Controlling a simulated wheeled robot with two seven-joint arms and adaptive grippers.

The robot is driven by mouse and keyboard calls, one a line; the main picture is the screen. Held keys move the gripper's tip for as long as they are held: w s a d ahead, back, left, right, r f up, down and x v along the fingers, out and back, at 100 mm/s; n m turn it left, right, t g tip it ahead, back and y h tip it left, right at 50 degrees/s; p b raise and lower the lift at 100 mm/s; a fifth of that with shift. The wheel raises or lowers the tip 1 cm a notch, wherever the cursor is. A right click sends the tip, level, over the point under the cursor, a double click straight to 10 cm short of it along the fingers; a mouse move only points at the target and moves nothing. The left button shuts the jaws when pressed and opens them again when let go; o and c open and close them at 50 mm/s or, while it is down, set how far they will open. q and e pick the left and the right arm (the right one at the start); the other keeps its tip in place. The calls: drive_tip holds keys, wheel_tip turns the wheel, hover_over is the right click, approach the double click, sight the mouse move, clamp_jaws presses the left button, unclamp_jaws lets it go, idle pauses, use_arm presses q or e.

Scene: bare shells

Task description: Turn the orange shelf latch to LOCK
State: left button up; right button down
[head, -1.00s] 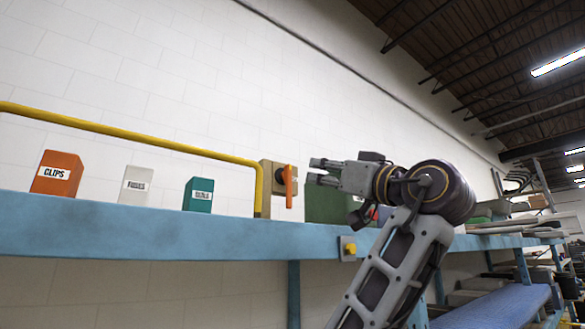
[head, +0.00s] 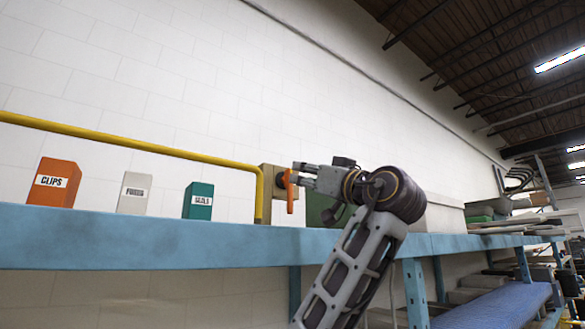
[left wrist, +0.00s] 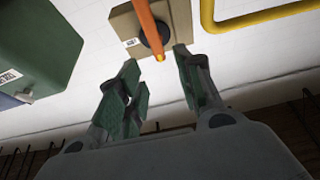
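The orange latch handle (head: 289,187) hangs upright, pointing down, from a dark hub on a tan block (head: 269,208) above the blue shelf. In the left wrist view, the handle (left wrist: 147,20) ends in a brighter orange tip near the gap between my fingers. My left gripper (head: 297,174) is level with the upper handle, on its right side. The left wrist view shows the gripper (left wrist: 157,62) open, with a finger on either side of the handle's line. I cannot tell whether either finger touches it. No LOCK marking is readable. My right gripper is out of view.
A yellow rail (head: 140,144) bends down just left of the block. A green box (head: 320,209) stands close on its right, partly behind my gripper. Orange CLIPS (head: 55,190), white (head: 134,200) and teal (head: 198,207) boxes stand left along the blue shelf (head: 130,238).

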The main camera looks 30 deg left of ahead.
sight(291, 172)
use_arm(q)
drive_tip(key=p+x, duration=0.1)
drive_tip(key=x, duration=0.3)
drive_tip(key=shift+a+r, duration=0.1)
drive_tip(key=shift+a, duration=0.05)
drive_tip(key=shift+p+x, duration=0.65)
drive_tip(key=shift+x, duration=0.55)
drive_tip(key=shift+w, duration=0.1)
clamp_jaws()
